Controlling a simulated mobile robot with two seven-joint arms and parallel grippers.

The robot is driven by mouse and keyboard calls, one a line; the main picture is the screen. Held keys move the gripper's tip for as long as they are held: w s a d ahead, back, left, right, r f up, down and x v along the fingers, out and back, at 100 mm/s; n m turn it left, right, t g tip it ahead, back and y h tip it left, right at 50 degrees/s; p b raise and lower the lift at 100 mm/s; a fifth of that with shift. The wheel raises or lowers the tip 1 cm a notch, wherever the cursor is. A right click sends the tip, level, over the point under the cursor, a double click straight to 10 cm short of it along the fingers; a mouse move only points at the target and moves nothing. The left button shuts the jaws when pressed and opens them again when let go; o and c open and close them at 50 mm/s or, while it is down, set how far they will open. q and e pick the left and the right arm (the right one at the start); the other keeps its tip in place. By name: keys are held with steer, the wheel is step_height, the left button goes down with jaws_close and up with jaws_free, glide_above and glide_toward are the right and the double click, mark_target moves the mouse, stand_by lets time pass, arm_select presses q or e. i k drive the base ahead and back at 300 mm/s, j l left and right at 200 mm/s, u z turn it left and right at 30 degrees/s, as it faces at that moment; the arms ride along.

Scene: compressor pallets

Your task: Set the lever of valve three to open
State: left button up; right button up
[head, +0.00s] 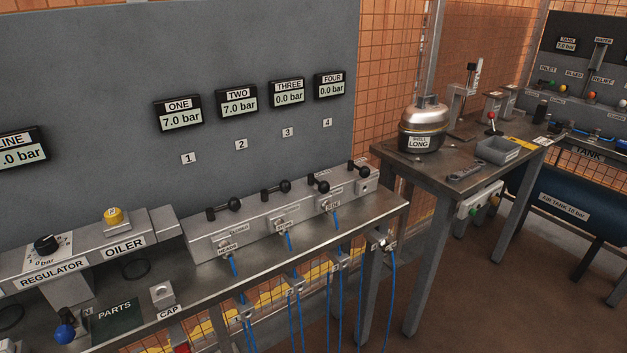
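The valve block (250,232) is a long grey bar on the bench with a row of black levers with round knobs. The lever of valve three (321,186) is third from the left. Its knob points toward the front right, like that of the fourth lever (361,171). The first lever (223,208) and second lever (276,190) lie along the block with knobs to the right. Display THREE (289,94) reads 0.0 bar, as does FOUR (331,85). ONE (178,113) and TWO (237,101) read 7.0 bar. Neither gripper is in view.
Blue hoses (328,310) hang below the block at the bench's front edge. A regulator (46,245) and an oiler (113,217) stand to the left. A side table (400,165) with a metal pot (425,122) stands to the right. The space above the levers is clear.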

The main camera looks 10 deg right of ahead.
mark_target(324, 185)
steer(key=i+l, duration=0.25)
steer(key=l, duration=0.15)
steer(key=i+l, duration=0.2)
steer(key=l, duration=0.15)
steer(key=i+l, duration=0.25)
steer(key=l, duration=0.15)
